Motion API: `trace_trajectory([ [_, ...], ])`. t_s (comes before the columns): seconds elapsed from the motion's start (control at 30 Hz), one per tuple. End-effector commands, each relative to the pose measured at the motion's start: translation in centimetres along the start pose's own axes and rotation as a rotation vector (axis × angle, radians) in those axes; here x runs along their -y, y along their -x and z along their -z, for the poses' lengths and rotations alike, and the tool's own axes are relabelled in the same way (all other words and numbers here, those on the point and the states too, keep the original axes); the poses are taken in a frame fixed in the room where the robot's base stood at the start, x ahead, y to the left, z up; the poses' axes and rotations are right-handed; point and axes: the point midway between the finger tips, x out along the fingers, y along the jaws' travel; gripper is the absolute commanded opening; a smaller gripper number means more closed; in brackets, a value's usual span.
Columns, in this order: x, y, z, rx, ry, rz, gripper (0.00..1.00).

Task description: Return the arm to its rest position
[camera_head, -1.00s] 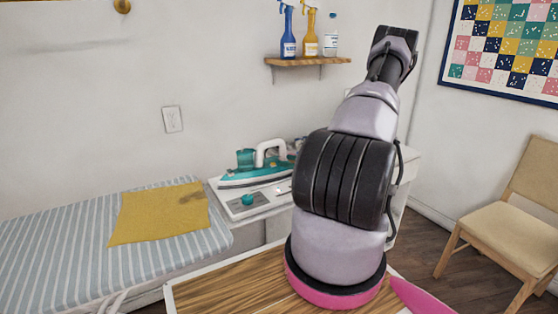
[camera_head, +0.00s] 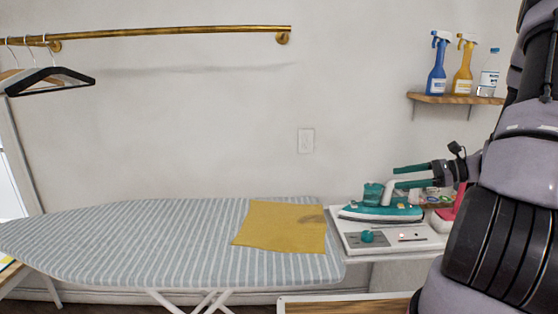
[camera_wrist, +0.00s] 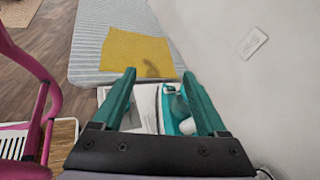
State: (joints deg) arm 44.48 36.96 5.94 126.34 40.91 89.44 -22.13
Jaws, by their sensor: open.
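My arm (camera_head: 500,240) stands along the right edge of the head view, partly cut off by the frame. My gripper (camera_head: 397,177) points left, with its two teal fingers apart and nothing seen between them. It appears near the iron's handle in that view; whether they touch I cannot tell. In the wrist view, the open fingers (camera_wrist: 159,75) frame the white station and part of the teal iron (camera_wrist: 180,112). The teal and white iron (camera_head: 382,210) rests on the white station (camera_head: 360,243) with a teal knob.
A striped ironing board (camera_head: 150,235) carries a yellow cloth (camera_head: 280,226) with a darker mark. A wall shelf (camera_head: 455,99) holds a blue and a yellow spray bottle and a clear bottle. A brass rail (camera_head: 180,33) with hangers is at upper left. A wooden surface (camera_head: 345,305) lies in front.

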Motion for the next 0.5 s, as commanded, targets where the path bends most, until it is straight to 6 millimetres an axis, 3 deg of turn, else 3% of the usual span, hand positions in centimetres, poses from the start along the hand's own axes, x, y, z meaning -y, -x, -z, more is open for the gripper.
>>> trace_trajectory([
  [0.03, -0.5, -0.6, -2.2, -0.045, 0.068, -0.063, 0.75],
  [0.1, -1.5, -1.3, -4.5, -0.107, 0.153, -0.144, 0.75],
  [0.5, -7.7, -2.1, -15.4, -0.465, 0.676, -0.474, 0.75],
])
